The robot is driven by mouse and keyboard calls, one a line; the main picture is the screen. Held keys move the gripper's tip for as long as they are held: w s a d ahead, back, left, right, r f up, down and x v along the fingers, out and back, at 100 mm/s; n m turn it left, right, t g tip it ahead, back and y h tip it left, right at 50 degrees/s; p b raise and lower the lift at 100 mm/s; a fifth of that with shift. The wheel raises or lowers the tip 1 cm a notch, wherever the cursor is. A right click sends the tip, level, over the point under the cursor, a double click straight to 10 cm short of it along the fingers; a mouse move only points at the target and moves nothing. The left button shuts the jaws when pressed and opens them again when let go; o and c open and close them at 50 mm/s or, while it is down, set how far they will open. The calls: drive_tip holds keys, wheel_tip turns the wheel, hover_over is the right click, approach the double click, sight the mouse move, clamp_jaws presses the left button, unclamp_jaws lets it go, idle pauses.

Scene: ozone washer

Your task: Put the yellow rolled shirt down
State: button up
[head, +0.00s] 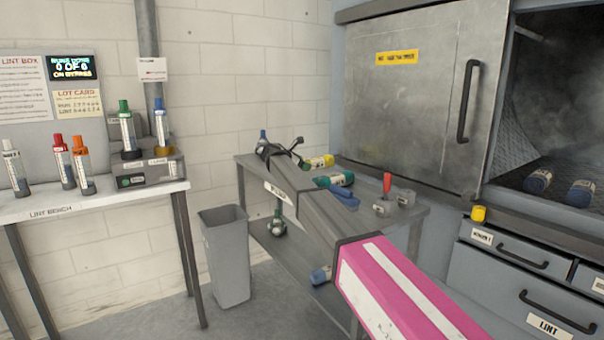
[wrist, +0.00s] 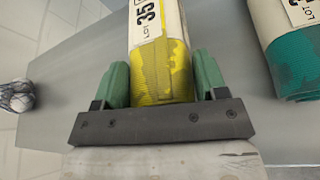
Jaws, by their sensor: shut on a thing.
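The yellow rolled shirt (wrist: 160,72) has a white label band reading "LOT 35" and lies lengthwise between the two green fingers of my gripper (wrist: 162,84) in the wrist view. The fingers press its sides. In the head view the yellow roll (head: 319,161) shows just right of my gripper (head: 294,152), at the far side of the grey table (head: 247,163). I cannot tell whether it touches the tabletop. A teal rolled shirt (wrist: 300,62) lies to its right in the wrist view; it also shows in the head view (head: 333,180). My arm hides part of the table.
A blue roll (head: 347,198), a red-handled tool (head: 386,186) and small grey blocks (head: 405,198) share the tabletop. A grey bin (head: 226,255) stands left of it. The washer opening (head: 560,120) at right holds blue rolls. The lint bench (head: 90,203) carries several capped tubes.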

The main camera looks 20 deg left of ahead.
drive_tip(key=shift+f, duration=1.95)
drive_tip(key=o, duration=1)
drive_tip(key=shift+f, duration=0.1)
drive_tip(key=v, duration=1.2)
